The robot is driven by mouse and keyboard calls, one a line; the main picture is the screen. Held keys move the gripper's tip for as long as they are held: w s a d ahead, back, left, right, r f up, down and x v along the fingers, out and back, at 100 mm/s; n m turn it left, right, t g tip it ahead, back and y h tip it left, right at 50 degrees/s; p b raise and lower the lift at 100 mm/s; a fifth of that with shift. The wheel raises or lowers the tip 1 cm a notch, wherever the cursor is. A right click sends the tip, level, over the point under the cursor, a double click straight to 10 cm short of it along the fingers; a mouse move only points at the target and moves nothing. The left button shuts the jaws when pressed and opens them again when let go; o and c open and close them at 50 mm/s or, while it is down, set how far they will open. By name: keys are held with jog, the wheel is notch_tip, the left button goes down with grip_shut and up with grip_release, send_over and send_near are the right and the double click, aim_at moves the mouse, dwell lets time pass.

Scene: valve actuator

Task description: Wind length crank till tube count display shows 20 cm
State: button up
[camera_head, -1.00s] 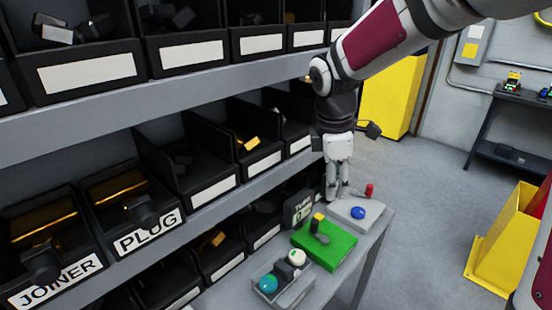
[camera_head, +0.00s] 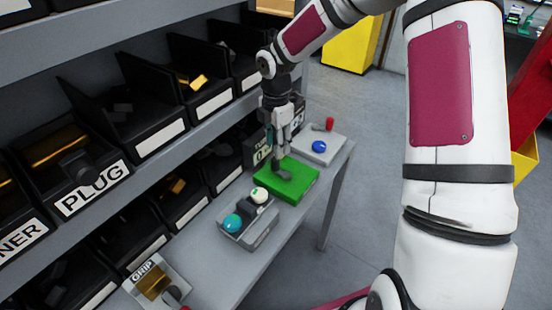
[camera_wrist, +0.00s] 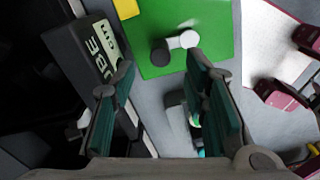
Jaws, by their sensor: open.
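My gripper (camera_head: 279,153) points down above the green plate (camera_head: 297,189), fingers apart and empty. In the wrist view, my gripper (camera_wrist: 160,62) straddles the space in front of a crank with a dark round knob (camera_wrist: 160,52) and a white end on the green plate (camera_wrist: 205,18). The knob lies between the fingertips in that picture; I cannot tell contact. The dark tube display box (camera_wrist: 82,52) stands beside the left finger, its label partly showing "BE"; its number is not readable. In the head view the display (camera_head: 256,150) is partly hidden behind my gripper.
A grey panel (camera_head: 327,143) with a red knob (camera_head: 330,123) and blue button (camera_head: 319,146) lies beyond the green plate. A grey box (camera_head: 262,236) with teal and white balls stands nearer. Shelf bins line the left; a "GRIP" bin (camera_head: 160,277) is in front.

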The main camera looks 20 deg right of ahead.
notch_tip(320, 180, down, 6)
jog(key=shift+f, duration=0.25)
grip_shut()
